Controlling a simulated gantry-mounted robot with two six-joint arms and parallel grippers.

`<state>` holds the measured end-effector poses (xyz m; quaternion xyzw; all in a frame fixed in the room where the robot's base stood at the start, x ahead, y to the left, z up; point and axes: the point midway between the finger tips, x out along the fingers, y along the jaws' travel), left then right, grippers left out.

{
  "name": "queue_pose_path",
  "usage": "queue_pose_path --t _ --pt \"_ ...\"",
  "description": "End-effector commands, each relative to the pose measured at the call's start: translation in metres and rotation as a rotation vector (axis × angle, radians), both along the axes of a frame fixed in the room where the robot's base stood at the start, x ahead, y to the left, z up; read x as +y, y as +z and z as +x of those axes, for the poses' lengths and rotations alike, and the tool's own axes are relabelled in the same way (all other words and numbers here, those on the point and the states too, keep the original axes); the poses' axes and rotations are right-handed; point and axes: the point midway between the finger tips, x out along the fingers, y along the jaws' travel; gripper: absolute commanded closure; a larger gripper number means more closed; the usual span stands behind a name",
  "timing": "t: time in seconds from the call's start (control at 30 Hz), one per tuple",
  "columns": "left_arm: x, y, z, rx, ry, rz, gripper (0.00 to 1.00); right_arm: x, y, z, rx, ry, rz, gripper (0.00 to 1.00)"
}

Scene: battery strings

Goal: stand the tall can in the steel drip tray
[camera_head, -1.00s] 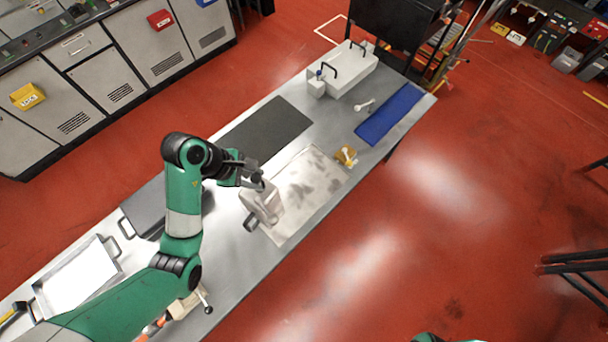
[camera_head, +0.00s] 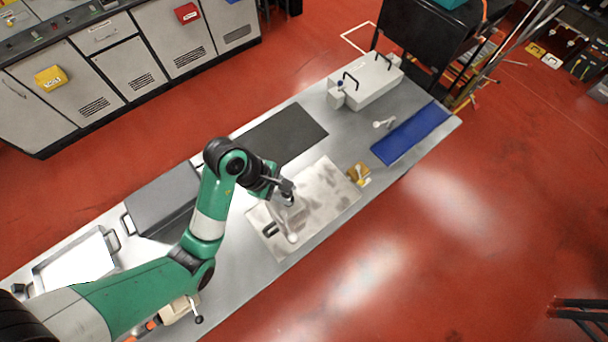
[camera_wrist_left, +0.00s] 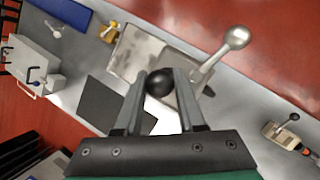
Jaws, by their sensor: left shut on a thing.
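My left gripper (camera_head: 287,198) is shut on the black knob of a grey metal can (camera_head: 281,217) above the stained steel plate. In the left wrist view, the knob sits between the fingertips (camera_wrist_left: 160,78). The can (camera_wrist_left: 188,98) shows beyond it, with a rod-like arm ending in a ball. Its base is hidden, so I cannot tell its exact height. The stained plate (camera_head: 325,190) looks flat and shallow. A steel tray (camera_head: 108,246) with a raised rim and side handles lies at the lower left. I cannot tell which is the drip tray. My right gripper is out of view.
A dark mat (camera_head: 283,133), a grey case (camera_head: 160,200) and a white box with black handles (camera_head: 370,84) stand along the bench. A blue mat (camera_head: 408,135), a small yellow thing (camera_head: 358,174) and a beige lever block (camera_head: 178,309) are near its front edge.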

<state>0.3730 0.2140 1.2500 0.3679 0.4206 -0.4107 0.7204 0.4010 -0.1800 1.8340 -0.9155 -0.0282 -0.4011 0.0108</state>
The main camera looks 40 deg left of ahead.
Motion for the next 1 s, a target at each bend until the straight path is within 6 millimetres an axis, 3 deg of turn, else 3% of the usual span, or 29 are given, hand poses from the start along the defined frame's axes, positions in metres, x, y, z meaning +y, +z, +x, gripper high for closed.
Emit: queue_pose_path --t 0.17,0.37,0.4,0.57,0.73,1.0 --pt "0.007 -0.009 0.012 -0.004 0.001 0.0 1.0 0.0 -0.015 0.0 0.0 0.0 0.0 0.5" --pt "0.024 -0.029 0.043 -0.004 0.003 0.0 1.0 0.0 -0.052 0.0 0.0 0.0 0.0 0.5" --pt "0.027 -0.024 0.048 0.0 0.002 0.0 1.0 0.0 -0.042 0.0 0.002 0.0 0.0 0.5" --pt "0.043 -0.037 0.077 0.0 0.002 -0.002 1.0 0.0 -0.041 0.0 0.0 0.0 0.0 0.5" --pt "0.056 -0.069 0.1 0.001 0.003 -0.001 1.0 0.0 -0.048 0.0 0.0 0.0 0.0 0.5" --pt "0.065 -0.091 0.118 -0.003 0.001 0.0 1.0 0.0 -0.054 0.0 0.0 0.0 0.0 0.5"
